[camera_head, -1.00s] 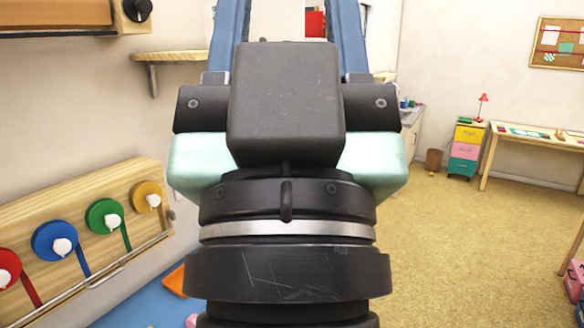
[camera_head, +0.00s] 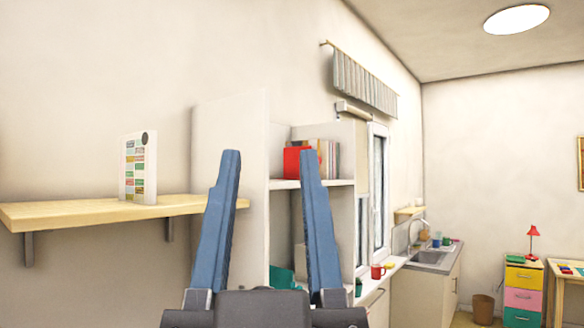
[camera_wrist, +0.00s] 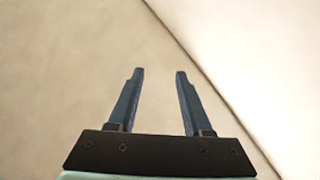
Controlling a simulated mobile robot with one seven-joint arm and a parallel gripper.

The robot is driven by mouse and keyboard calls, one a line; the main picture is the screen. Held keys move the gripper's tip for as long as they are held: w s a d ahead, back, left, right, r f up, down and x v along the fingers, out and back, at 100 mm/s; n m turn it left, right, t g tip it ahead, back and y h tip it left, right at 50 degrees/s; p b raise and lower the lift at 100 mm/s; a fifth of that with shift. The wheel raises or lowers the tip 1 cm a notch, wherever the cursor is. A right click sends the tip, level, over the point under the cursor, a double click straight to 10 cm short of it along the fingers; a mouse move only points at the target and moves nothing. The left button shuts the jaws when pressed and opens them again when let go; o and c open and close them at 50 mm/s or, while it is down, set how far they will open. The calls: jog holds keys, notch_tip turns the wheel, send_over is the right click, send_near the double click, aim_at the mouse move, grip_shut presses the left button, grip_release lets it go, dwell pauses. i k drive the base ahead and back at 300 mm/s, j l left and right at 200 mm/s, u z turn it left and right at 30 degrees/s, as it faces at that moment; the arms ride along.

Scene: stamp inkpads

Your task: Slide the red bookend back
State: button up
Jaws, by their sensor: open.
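The red bookend (camera_head: 292,161) stands on the upper shelf of a white shelf unit (camera_head: 230,130), at the left end of a row of thin books (camera_head: 322,158). In the head view my gripper (camera_head: 268,160) points upward with its two blue fingers apart and nothing between them. The right finger covers part of the bookend in the picture. I cannot tell how far the gripper is from the shelf. The wrist view shows the open, empty fingers (camera_wrist: 158,75) against bare beige and pale surfaces, with no bookend in sight.
A wooden wall shelf (camera_head: 110,209) with a white card or booklet (camera_head: 138,168) juts out at left. A teal item (camera_head: 283,277) sits on the lower shelf. A red mug (camera_head: 378,271) stands on the window sill. A sink counter (camera_head: 430,275) is farther right.

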aim_at(291, 170)
jog(key=i+l+u, duration=0.1)
jog(key=i+l, duration=0.55)
jog(key=i+l+u, duration=0.15)
jog(key=i+l, duration=0.2)
jog(key=l, duration=0.2)
jog(key=i+l, duration=0.3)
jog(key=i+l+u, duration=0.15)
jog(key=i+l, duration=0.15)
jog(key=l, duration=0.25)
jog(key=i+l, duration=0.3)
jog(key=l, duration=0.15)
jog(key=i+j, duration=0.15)
jog(key=j, duration=0.15)
jog(key=i+j, duration=0.15)
jog(key=j, duration=0.15)
jog(key=k+u, duration=0.05)
